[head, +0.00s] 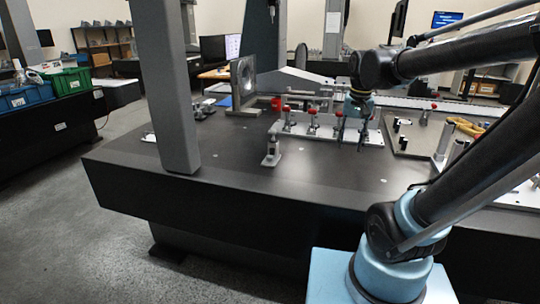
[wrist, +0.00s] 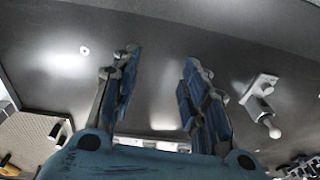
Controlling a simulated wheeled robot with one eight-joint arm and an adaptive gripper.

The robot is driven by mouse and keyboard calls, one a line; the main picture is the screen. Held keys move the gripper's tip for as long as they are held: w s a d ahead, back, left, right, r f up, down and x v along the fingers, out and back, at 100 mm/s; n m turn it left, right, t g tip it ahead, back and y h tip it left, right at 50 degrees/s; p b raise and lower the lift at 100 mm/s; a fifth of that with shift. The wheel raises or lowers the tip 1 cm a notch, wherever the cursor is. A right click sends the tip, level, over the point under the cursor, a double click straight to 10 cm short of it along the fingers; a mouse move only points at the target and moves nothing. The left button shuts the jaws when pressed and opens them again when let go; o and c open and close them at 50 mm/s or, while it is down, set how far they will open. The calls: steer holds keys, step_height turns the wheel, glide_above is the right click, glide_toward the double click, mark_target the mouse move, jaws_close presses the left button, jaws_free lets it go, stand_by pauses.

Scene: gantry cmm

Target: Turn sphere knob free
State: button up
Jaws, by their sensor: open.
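A small stand with a pale base plate (head: 269,160) and a short upright post (head: 273,144) stands on the dark table, left of my gripper. In the wrist view the same kind of stand (wrist: 263,84) shows at the right, with a rounded light end (wrist: 274,132) that looks like a sphere. Which part is the turning knob I cannot tell. My gripper (head: 352,140) hangs pointing down over the table, to the right of the stand and apart from it. In the wrist view its two fingers (wrist: 160,60) are spread with nothing between them.
A pale fixture rail with several red-topped clamps (head: 312,110) lies behind the stand, close to my gripper. A grey gantry column (head: 165,90) rises at the left. A tray with yellow parts (head: 462,127) is at the right. The table's front left (head: 225,168) is clear.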

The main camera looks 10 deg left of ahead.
steer(key=w+a+r, duration=0.2)
steer(key=w+a, duration=0.2)
steer(key=a, duration=0.3)
steer(key=w+a+r, duration=0.2)
steer(key=w+a, duration=0.2)
steer(key=a, duration=0.3)
steer(key=m+g, duration=0.1)
steer(key=m, duration=0.1)
glide_above(270, 156)
steer(key=f, duration=0.1)
step_height(270, 156, down, 16)
steer(key=shift+f, duration=0.25)
steer(key=shift+a, duration=0.1)
steer(key=shift+c, duration=0.5)
jaws_close()
